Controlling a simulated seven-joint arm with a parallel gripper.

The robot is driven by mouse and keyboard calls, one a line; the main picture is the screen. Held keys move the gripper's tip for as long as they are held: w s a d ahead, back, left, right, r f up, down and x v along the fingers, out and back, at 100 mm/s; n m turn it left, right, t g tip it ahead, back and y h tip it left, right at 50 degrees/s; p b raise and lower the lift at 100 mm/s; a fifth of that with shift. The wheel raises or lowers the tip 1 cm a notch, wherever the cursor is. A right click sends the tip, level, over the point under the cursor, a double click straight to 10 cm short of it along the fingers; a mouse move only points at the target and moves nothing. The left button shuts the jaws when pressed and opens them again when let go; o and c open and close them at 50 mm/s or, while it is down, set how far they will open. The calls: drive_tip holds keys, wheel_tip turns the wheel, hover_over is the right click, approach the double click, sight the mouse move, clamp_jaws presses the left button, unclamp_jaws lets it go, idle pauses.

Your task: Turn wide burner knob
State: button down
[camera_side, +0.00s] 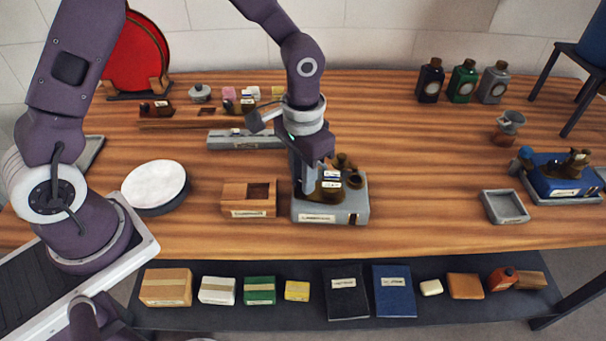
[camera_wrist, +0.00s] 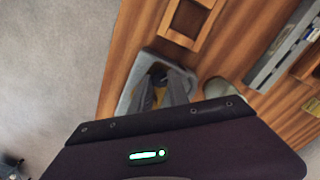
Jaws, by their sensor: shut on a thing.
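The burner unit is a grey base (camera_side: 345,212) with a label on its front and dark brass parts (camera_side: 348,163) on top. It stands near the front edge of the table. My gripper (camera_side: 309,190) points down over the left half of this base and is shut on the wide burner knob. The knob itself is mostly hidden by the fingers, so its angle cannot be told. In the wrist view the grey base (camera_wrist: 133,88) lies under my gripper (camera_wrist: 163,98), with a bit of brass colour between the fingers.
A wooden box with an opening (camera_side: 236,198) stands close left of the base. A round white-topped disc (camera_side: 156,184) is farther left. A blue unit (camera_side: 562,178) and grey tray (camera_side: 505,206) are at right. Bare table lies between. A lower shelf (camera_side: 222,316) holds boxes and books.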

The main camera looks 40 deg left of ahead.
drive_tip(key=shift+m, duration=0.7)
drive_tip(key=m, duration=0.4)
drive_tip(key=shift+m, duration=2.7)
drive_tip(key=c, duration=1.2)
unclamp_jaws()
drive_tip(key=shift+c, duration=0.2)
wheel_tip(320, 180, up, 7)
drive_tip(key=shift+r, duration=0.1)
